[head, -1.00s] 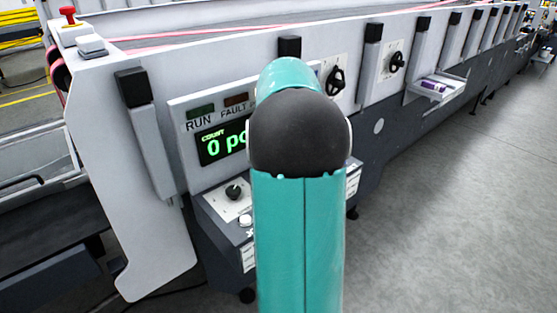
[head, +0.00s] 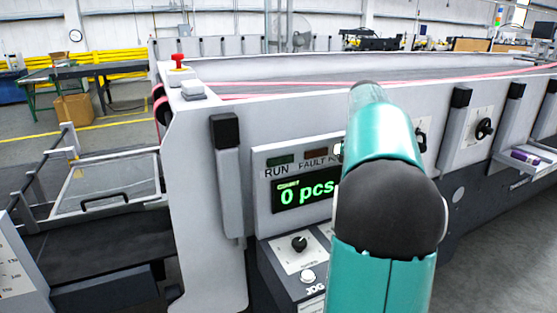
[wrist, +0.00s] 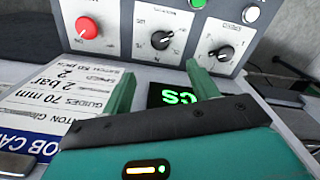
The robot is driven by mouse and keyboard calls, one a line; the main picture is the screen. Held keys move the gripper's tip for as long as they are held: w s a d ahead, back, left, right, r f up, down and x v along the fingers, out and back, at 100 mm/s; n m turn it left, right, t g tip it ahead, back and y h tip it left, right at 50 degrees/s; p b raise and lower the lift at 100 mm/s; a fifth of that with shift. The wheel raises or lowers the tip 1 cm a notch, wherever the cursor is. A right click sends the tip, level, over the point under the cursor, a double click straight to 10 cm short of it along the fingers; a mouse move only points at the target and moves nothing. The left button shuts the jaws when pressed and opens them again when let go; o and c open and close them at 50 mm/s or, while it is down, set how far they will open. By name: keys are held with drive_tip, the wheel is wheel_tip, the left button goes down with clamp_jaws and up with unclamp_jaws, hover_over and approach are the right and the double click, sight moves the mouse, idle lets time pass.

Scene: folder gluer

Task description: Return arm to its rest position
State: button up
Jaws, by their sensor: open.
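My gripper (wrist: 160,67) shows in the wrist view, with two green fingers apart and nothing between them. Beyond it is a grey control panel with a red knob (wrist: 88,27), two black selector knobs and a green button (wrist: 252,14). Part of a black display with green letters (wrist: 178,97) shows between and behind the fingers. I cannot tell how far the fingers are from the panel. In the head view my teal arm rises in front of the machine, and my gripper is hidden there.
The folder gluer (head: 195,190) fills the middle and right. Its display (head: 306,194) reads 0 pcs, partly covered by my arm. A red stop button (head: 179,62) sits on its top left corner. A job card (wrist: 35,110) lies left in the wrist view. Grey floor is open at lower right.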

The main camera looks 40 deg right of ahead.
drive_tip(key=w+a+r+m+t+h, duration=0.1)
drive_tip(key=w+a+t, duration=0.1)
drive_tip(key=a, duration=2.2)
drive_tip(key=s+a+f+t, duration=0.1)
drive_tip(key=s+a+f, duration=0.2)
drive_tip(key=a, duration=0.3)
drive_tip(key=s+a+f+t, duration=0.1)
drive_tip(key=s+a+f, duration=0.1)
drive_tip(key=s+a, duration=0.2)
drive_tip(key=s+a+f+m+t+y, duration=0.1)
drive_tip(key=s+a+f, duration=0.2)
drive_tip(key=a, duration=0.5)
drive_tip(key=shift+s+f+t, duration=0.2)
drive_tip(key=shift+f+t, duration=0.1)
drive_tip(key=shift+d, duration=0.1)
drive_tip(key=c, duration=0.5)
drive_tip(key=shift+d, duration=0.1)
drive_tip(key=shift+d, duration=0.1)
